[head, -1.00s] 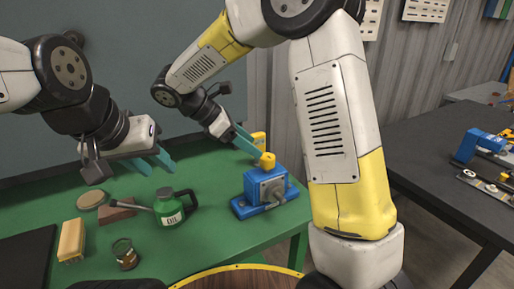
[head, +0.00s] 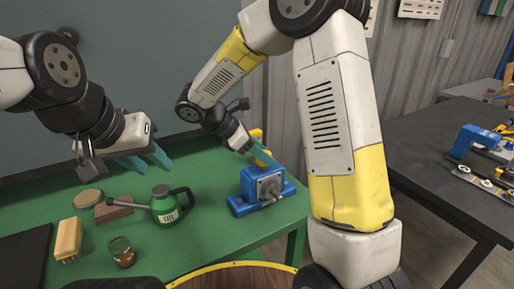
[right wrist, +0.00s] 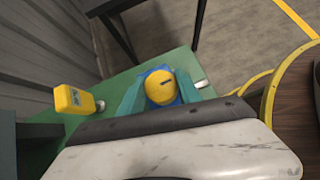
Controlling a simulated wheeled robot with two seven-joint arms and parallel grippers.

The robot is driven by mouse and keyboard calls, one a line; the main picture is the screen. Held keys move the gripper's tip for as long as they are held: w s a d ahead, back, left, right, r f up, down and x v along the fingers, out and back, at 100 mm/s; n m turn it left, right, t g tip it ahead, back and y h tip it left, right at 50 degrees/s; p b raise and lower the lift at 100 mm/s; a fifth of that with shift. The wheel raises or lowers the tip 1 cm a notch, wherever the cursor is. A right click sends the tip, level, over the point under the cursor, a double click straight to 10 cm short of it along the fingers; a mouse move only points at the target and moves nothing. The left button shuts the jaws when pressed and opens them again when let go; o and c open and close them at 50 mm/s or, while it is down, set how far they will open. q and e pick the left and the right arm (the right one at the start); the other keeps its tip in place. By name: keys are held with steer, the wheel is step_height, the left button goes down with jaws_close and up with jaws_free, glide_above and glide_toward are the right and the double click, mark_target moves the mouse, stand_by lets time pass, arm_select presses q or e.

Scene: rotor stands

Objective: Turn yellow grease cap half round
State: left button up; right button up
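The yellow grease cap (right wrist: 160,86), round with a dark slot mark, sits on top of the blue rotor stand (head: 247,186) near the green table's right edge. My right gripper (right wrist: 158,92) is at the cap, with one teal finger on each side of it. Narrow gaps seem to show between fingers and cap, so it looks open around the cap. In the head view the fingers hide most of the cap. My left gripper (head: 146,160) is open and empty above the left part of the table.
On the green table (head: 215,235) stand a green oil can (head: 165,207), a yellow brush (head: 69,238), a small jar (head: 122,252), a brown block (head: 113,209) and a round tan disc (head: 88,199). A yellow container (right wrist: 74,98) stands behind the stand. A dark table (head: 430,150) is at right.

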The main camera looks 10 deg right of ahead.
jaws_close()
